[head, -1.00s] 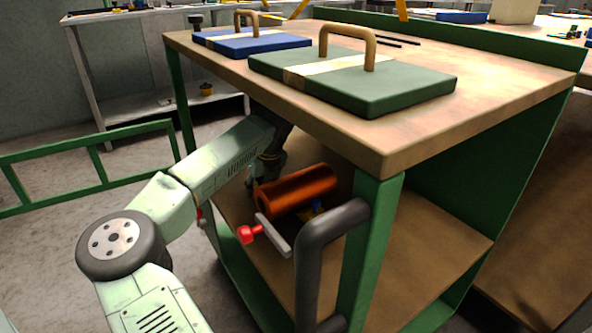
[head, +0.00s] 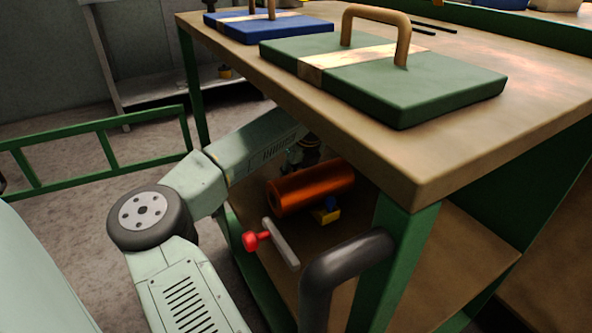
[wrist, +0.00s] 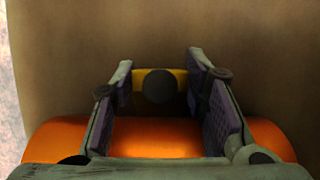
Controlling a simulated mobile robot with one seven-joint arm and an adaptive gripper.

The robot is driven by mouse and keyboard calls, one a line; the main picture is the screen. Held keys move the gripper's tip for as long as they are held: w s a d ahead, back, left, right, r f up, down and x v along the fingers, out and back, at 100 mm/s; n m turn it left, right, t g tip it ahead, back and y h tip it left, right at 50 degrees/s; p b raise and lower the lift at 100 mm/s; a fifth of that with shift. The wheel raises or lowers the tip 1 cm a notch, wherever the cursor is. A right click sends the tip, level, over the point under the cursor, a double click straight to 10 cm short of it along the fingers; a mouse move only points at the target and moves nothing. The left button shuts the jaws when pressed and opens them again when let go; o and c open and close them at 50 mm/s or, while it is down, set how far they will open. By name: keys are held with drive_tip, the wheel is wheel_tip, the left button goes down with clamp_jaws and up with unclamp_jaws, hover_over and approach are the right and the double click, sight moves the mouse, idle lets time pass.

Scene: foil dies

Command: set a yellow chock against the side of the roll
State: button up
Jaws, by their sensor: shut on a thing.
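The orange roll (head: 310,187) lies on the lower shelf of the bench. One yellow chock (head: 327,215) with a blue knob sits at its near side. My gripper (head: 297,157) is just behind the roll, partly hidden by it in the head view. In the wrist view my gripper (wrist: 158,85) has its fingers closed on another yellow chock (wrist: 141,81) with a dark knob. The roll (wrist: 160,138) runs across below it there, partly covered by my gripper. I cannot tell whether the held chock touches the roll or the shelf.
The bench top (head: 440,165) overhangs the shelf (head: 455,245). A dark curved handle (head: 345,262) and green post (head: 400,250) flank the opening. Green (head: 440,92) and blue (head: 250,27) lidded plates lie on top.

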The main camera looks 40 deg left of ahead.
sight(297, 165)
drive_tip(key=shift+f, duration=0.2)
drive_tip(key=o, duration=1.3)
drive_tip(key=shift+r, duration=0.1)
drive_tip(key=shift+d+r, duration=0.1)
drive_tip(key=shift+r, duration=0.4)
drive_tip(key=p+v, duration=0.1)
drive_tip(key=v, duration=0.5)
drive_tip(key=shift+s+d+r, duration=0.1)
drive_tip(key=shift+d+r, duration=0.05)
drive_tip(key=shift+r, duration=0.15)
